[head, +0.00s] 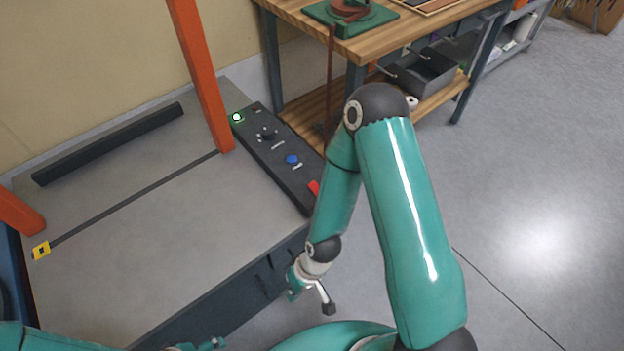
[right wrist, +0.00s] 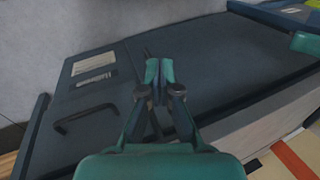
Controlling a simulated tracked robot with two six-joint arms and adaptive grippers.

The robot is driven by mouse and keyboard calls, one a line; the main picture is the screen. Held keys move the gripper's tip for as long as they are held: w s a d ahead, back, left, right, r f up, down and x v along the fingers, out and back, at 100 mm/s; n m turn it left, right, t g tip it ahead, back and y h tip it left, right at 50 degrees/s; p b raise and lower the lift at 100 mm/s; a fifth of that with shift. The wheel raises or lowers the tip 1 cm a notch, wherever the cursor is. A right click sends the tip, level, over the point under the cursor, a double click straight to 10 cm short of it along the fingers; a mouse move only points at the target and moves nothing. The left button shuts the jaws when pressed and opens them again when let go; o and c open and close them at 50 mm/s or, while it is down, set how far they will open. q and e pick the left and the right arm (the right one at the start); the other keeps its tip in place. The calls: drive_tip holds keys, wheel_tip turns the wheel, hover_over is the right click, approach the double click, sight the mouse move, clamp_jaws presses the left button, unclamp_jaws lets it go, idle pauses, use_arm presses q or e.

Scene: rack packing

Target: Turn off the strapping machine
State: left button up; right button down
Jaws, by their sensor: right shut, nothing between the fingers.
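The strapping machine (head: 150,230) has a grey top, an orange arch (head: 200,75) and a dark side. Its dark control panel (head: 279,147) carries a lit green-white button (head: 237,117), a black knob (head: 267,132), a blue button (head: 292,159) and a red switch (head: 314,188), partly beside my right arm. My right gripper (head: 327,306) hangs below the panel, off the machine's front side, apart from the controls. In the right wrist view its fingers (right wrist: 159,72) are together and empty before a dark panel with a handle (right wrist: 84,117). Part of my left gripper (head: 212,343) shows at the bottom edge.
A wooden workbench (head: 420,28) stands behind the panel, with a green-based strap dispenser (head: 350,14) on top and a grey bin (head: 424,72) on its lower shelf. A brown strap (head: 330,80) hangs down beside it. The floor at right is clear.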

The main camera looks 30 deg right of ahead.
drive_tip(key=w+d+r+n+b, duration=0.1)
drive_tip(key=w+d+r+n, duration=0.1)
drive_tip(key=w+d+n, duration=0.1)
drive_tip(key=w+d+r+n+g+h+b, duration=0.1)
drive_tip(key=w+d+r+n+b, duration=0.1)
drive_tip(key=w+n, duration=0.3)
drive_tip(key=w+d+r+n+b, duration=0.1)
drive_tip(key=w+d+r+n, duration=0.2)
drive_tip(key=n, duration=0.3)
drive_tip(key=shift+w+d+r+n+h, duration=0.3)
drive_tip(key=shift+w+r, duration=0.2)
drive_tip(key=shift+r, duration=0.05)
wheel_tip(320, 180, up, 18)
drive_tip(key=f+n+t+h+b, duration=0.1)
drive_tip(key=n+t+h+b, duration=0.1)
drive_tip(key=n+b, duration=0.25)
hover_over(312, 185)
drive_tip(key=s, duration=0.2)
drive_tip(key=shift+d+r, duration=0.1)
drive_tip(key=shift+r, duration=0.1)
drive_tip(key=f, duration=0.4)
drive_tip(key=w+f+b, duration=0.1)
drive_tip(key=f, duration=0.3)
drive_tip(key=f+b, duration=0.1)
drive_tip(key=f, duration=0.3)
drive_tip(key=shift+w+f, duration=0.2)
drive_tip(key=shift+f, duration=0.15)
drive_tip(key=shift+w+f+b, duration=0.1)
drive_tip(key=shift+f+b, duration=0.2)
drive_tip(key=shift+f, duration=0.35)
